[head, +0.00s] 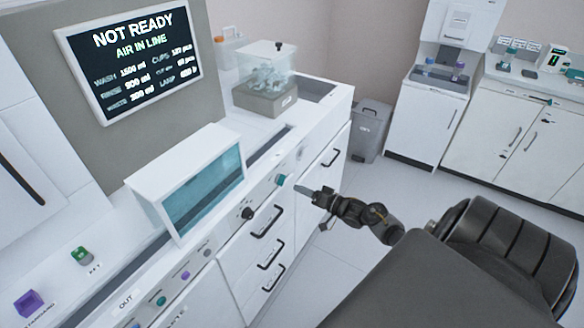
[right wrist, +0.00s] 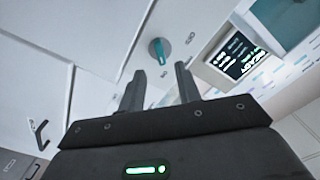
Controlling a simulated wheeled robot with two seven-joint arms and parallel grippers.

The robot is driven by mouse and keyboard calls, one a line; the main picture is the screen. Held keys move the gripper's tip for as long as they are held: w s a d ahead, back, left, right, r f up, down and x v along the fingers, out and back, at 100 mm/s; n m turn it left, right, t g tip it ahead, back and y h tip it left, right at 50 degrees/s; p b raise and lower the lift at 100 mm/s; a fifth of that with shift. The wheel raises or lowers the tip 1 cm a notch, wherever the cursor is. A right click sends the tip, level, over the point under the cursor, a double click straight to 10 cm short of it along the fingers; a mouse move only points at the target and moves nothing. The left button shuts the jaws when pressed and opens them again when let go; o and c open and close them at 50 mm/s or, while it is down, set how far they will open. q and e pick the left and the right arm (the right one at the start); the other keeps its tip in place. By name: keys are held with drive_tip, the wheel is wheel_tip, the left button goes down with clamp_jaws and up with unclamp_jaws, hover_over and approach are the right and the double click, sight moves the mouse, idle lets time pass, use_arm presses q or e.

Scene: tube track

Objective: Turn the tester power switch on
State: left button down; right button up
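A teal rotary knob (head: 280,180) sits on the front panel below the counter edge; its label is too small to read. In the right wrist view the teal knob (right wrist: 158,50) lies just beyond my fingertips, between the two finger lines. My right gripper (head: 302,191) points at the panel, just right of the knob. In the right wrist view my right gripper (right wrist: 158,74) has its fingers apart with nothing between them. A black knob (head: 248,213) is on the same panel, to the left. My left gripper is not in view.
A wall display (head: 130,62) reads NOT READY, AIR IN LINE. A white box with a teal window (head: 203,190) stands on the counter. Drawer handles (head: 268,220) jut out below the panel. A grey bin (head: 370,130) stands behind on the open floor.

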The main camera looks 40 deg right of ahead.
drive_tip(key=shift+v, duration=2.2)
drive_tip(key=s+d+f+n+g+h, duration=0.2)
drive_tip(key=f, duration=0.5)
drive_tip(key=s+d+f+n+g+h, duration=0.1)
drive_tip(key=s+f+g+h, duration=0.15)
drive_tip(key=f, duration=0.55)
drive_tip(key=s+a+f+n+g+h, duration=0.1)
drive_tip(key=s+a+f+g, duration=0.1)
drive_tip(key=s+f, duration=0.5)
drive_tip(key=s+a+f+n+g+h, duration=0.1)
drive_tip(key=s+a+f+g, duration=0.3)
drive_tip(key=f, duration=0.5)
drive_tip(key=s+a+f+n+g, duration=0.1)
drive_tip(key=s+a+f, duration=0.3)
drive_tip(key=s, duration=0.5)
drive_tip(key=s+a+f+n+g+y, duration=0.1)
drive_tip(key=s+a+f, duration=0.3)
drive_tip(key=s+a, duration=0.4)
drive_tip(key=s+a+f+n+g, duration=0.1)
drive_tip(key=s+a+f+g, duration=0.2)
drive_tip(key=s+a, duration=0.3)
drive_tip(key=s+f, duration=0.1)
drive_tip(key=s, duration=0.3)
drive_tip(key=shift+a+g, duration=0.35)
